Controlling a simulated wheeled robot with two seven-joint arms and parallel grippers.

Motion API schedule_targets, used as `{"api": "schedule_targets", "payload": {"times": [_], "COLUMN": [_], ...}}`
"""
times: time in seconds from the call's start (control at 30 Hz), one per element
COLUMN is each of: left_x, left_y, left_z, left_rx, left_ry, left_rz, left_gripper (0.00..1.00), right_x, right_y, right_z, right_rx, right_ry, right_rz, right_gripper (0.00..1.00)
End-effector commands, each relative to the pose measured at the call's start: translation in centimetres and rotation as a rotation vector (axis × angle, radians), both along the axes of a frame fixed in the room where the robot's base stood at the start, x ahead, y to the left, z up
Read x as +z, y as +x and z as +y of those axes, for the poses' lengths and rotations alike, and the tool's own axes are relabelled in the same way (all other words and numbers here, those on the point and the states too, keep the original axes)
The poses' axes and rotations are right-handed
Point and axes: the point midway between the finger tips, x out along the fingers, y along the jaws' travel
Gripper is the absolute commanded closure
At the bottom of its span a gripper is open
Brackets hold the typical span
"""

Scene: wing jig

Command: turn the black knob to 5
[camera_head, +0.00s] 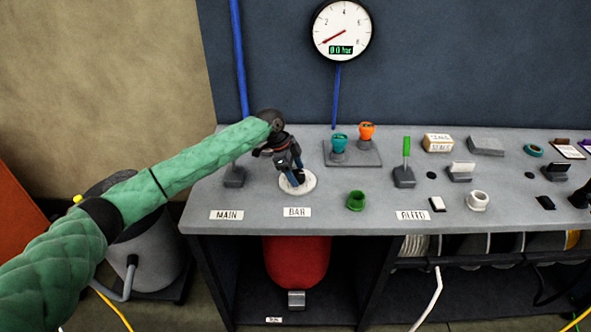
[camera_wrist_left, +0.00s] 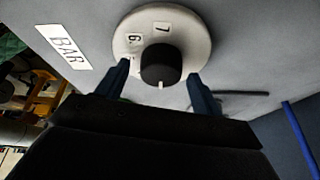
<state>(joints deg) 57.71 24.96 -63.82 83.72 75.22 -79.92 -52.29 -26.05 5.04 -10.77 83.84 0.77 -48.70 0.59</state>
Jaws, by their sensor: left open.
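The black knob (camera_wrist_left: 161,65) stands on a round white dial plate (camera_wrist_left: 196,30) with printed numbers, of which a 7 and a 6 can be read in the left wrist view. A small white mark sits on the knob's edge nearest my gripper. My left gripper (camera_wrist_left: 160,88) is open, with one finger on each side of the knob and gaps visible; contact is not seen. In the head view, my left gripper (camera_head: 293,178) points down over the white dial plate (camera_head: 310,182) and hides the knob. The BAR label (camera_head: 297,212) is in front of the dial. My right gripper is out of view.
The round gauge (camera_head: 342,31) on the wall reads 0.0 bar. A stand with teal and orange knobs (camera_head: 352,155), a green-handled lever (camera_head: 406,146) and a green ring (camera_head: 356,201) are to the right. The MAIN label (camera_head: 226,215) is to the left.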

Motion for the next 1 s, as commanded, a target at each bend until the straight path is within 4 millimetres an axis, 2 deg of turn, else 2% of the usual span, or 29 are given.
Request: {"api": "schedule_targets", "payload": {"times": [0.17, 0.3, 0.4, 0.73, 0.87, 1.0], "left_x": [0.0, 0.0, 0.0, 0.1, 0.2, 0.3], "left_y": [0.0, 0.0, 0.0, 0.0, -0.1, -0.2], "left_z": [0.0, 0.0, 0.0, 0.0, 0.0, -0.1], "left_rx": [0.0, 0.0, 0.0, 0.039, 0.1, 0.201], "left_ry": [0.0, 0.0, 0.0, 0.0, 0.0, -0.002], "left_rz": [0.0, 0.0, 0.0, 0.0, -0.001, 0.0], "left_gripper": [0.33, 0.61, 0.78, 0.78, 0.78, 0.77], "right_x": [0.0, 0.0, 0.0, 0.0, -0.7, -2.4], "right_y": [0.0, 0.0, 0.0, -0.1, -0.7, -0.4], "right_z": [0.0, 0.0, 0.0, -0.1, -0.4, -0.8], "right_rx": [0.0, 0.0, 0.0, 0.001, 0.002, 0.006], "right_ry": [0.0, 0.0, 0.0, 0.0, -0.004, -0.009], "right_rz": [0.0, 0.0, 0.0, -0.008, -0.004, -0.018], "right_gripper": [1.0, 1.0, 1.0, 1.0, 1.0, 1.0]}}
